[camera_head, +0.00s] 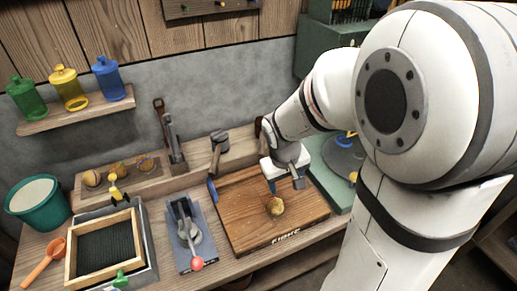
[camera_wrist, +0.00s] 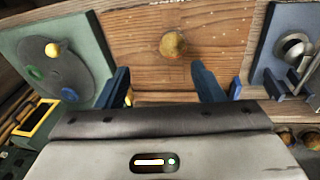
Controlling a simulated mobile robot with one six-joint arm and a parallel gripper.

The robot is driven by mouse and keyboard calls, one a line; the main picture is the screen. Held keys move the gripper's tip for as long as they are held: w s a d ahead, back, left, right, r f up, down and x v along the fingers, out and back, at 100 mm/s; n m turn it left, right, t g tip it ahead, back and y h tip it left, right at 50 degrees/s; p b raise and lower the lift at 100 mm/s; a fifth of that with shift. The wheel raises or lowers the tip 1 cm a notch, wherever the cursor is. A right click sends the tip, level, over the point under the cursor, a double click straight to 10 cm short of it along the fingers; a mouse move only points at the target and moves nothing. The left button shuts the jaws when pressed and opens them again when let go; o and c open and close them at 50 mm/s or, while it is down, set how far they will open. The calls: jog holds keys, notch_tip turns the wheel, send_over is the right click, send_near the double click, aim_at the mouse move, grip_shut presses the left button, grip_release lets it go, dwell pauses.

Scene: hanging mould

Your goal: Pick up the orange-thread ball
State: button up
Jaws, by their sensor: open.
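A tan-yellow ball (camera_head: 276,206) rests on the wooden board (camera_head: 235,207). In the wrist view this ball (camera_wrist: 174,44) lies beyond my fingertips, a little right of centre between them. My gripper (camera_head: 285,186) is over the board with its blue fingers apart and empty; both fingers also show in the wrist view (camera_wrist: 160,69). Several other balls sit in a wooden holder on the back ledge: a left ball (camera_head: 92,178), a middle ball (camera_head: 118,169) and a right ball (camera_head: 146,163). Thread colours are too small to tell, so I cannot say which ball has orange thread.
A blue plate with a red-knobbed lever tool (camera_head: 187,235) is left of the board. A green plate with a grey disc (camera_wrist: 60,75) is on its other side. A framed black screen (camera_head: 104,247), a teal bucket (camera_head: 38,201) and an orange scoop (camera_head: 43,262) stand farther left.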

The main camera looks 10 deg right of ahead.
aim_at(274, 202)
jog(key=w+f+n, duration=0.1)
jog(key=w+f, duration=0.1)
jog(key=f, duration=0.2)
jog(key=w+a+f+n+p, duration=0.1)
jog(key=w+f, duration=0.1)
jog(key=f, duration=0.2)
jog(key=w+a+f, duration=0.1)
jog(key=w+f, duration=0.1)
jog(key=f, duration=0.2)
jog(key=shift+w+f+n+g, duration=0.2)
jog(key=shift+f+n+g, duration=0.1)
jog(key=shift+n+g, duration=0.1)
jog(key=shift+f, duration=0.65)
jog(key=f, duration=0.2)
jog(key=d+f, duration=0.1)
jog(key=f, duration=0.4)
jog(key=shift+w+d, duration=0.2)
jog(key=shift+w, duration=0.2)
jog(key=shift+c, duration=0.4)
jog(key=c, duration=0.6)
jog(key=shift+r, duration=0.1)
